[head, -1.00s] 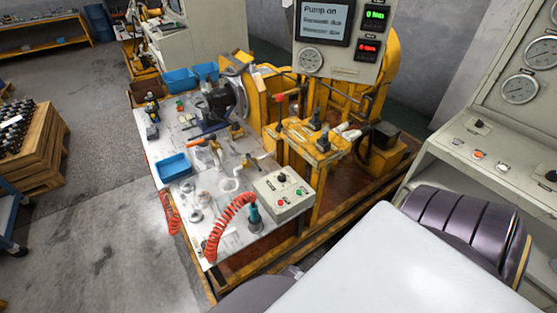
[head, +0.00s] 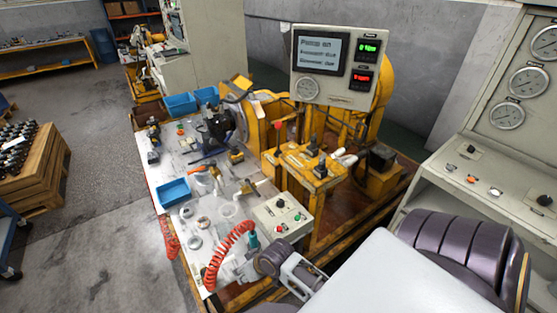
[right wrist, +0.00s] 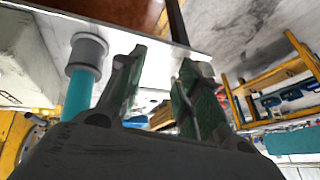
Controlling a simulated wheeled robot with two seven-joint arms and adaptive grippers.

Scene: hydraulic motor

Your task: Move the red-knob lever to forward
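The red-knob lever (head: 278,126) stands by the yellow frame of the test stand, beyond the table, in the head view. Its knob is small and red, and its exact tilt is hard to tell. My right gripper (head: 243,268) is low over the near edge of the white table, well in front of the lever and not touching it. In the right wrist view its two green-padded fingers (right wrist: 158,75) are apart with nothing between them. The lever cannot be made out in the right wrist view. My left gripper is not in view.
A grey control box (head: 282,217) and a teal-handled tool with a red coiled hose (head: 228,250) are close to the right gripper. The tool's teal body (right wrist: 80,85) shows in the wrist view. A monitor panel (head: 335,65) stands behind the lever. A blue tray (head: 174,192) lies on the table.

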